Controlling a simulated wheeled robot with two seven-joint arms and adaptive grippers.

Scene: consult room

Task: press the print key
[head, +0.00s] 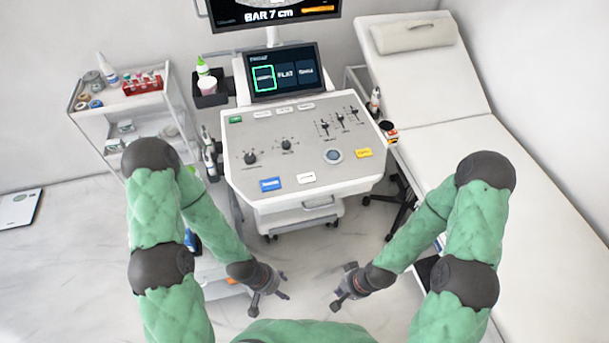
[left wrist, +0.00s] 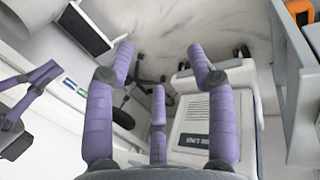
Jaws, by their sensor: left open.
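The ultrasound console's sloping panel (head: 300,145) stands ahead of me in the head view. It carries a blue key (head: 270,184), a white key (head: 306,177), a yellow key (head: 364,153), a green key (head: 235,119) and several white keys at the back. The key labels are too small to read, so I cannot tell which is the print key. My left gripper (head: 270,297) is open and empty, low in front of the console and apart from it. Its spread fingers also show in the left wrist view (left wrist: 160,72). My right gripper (head: 340,288) is also low, empty, with fingers spread.
Knobs, sliders and a round trackball (head: 332,156) share the panel. A tilted touchscreen (head: 283,74) stands behind it. A shelf cart (head: 128,105) is at the left, an exam couch (head: 500,170) at the right. Open floor lies between my grippers and the console.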

